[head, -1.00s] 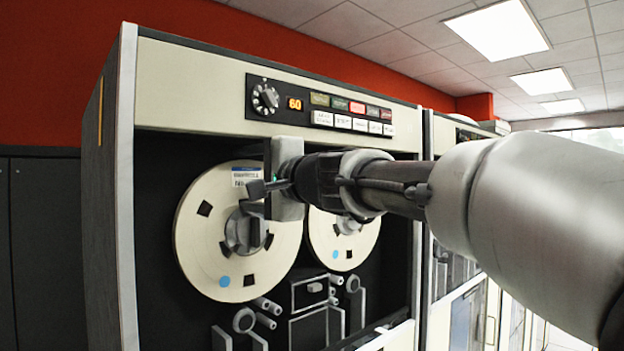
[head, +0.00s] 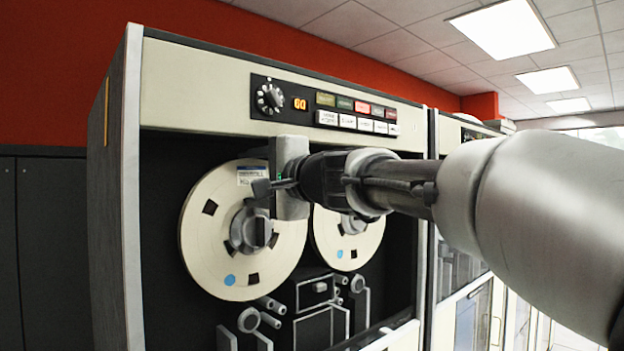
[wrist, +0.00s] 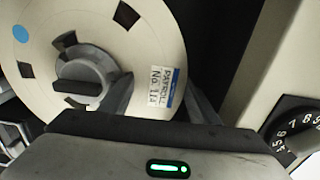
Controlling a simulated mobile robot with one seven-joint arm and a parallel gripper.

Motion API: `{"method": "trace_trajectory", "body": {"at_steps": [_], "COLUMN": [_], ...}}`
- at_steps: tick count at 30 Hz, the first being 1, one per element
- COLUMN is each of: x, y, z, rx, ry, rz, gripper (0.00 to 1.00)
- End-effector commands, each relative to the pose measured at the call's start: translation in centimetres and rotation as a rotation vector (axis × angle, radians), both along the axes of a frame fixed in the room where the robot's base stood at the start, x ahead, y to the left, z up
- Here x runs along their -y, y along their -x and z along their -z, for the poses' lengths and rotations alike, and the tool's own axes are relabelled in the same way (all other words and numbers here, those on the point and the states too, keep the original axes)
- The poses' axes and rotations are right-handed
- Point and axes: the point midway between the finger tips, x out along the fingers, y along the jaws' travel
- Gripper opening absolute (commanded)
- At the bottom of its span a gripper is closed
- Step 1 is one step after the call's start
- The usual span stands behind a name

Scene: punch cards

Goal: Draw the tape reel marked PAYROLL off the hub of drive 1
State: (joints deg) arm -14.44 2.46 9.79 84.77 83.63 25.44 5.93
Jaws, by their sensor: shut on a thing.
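The tape reel (head: 207,247), cream with dark cut-outs and a blue dot, is on the left hub of the tape drive in front of me. In the wrist view the reel (wrist: 95,28) carries a label (wrist: 166,86) reading PAYROLL. The grey hub (head: 250,230) with its dark bar shows in the reel's middle; in the wrist view the hub (wrist: 85,82) also sits in the opening. My gripper (head: 264,187) is shut on the reel's upper rim beside the label. Part of that rim is hidden behind the gripper.
A second reel (head: 349,238) is close by on the right hub, partly behind my arm. Guide posts and rollers (head: 270,315) stand below. The cabinet's panel (head: 330,107) with a dial and lit buttons is just above my gripper. Another drive stands to the right.

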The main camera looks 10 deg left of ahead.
Motion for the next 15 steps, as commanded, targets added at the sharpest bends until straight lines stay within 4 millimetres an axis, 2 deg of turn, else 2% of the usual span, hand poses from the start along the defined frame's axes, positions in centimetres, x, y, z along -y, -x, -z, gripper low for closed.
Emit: {"method": "trace_trajectory", "body": {"at_steps": [15], "x": [0.85], "y": [0.74], "z": [-0.23], "rx": [0.004], "ry": [-0.002], "rz": [0.001], "gripper": [0.15]}}
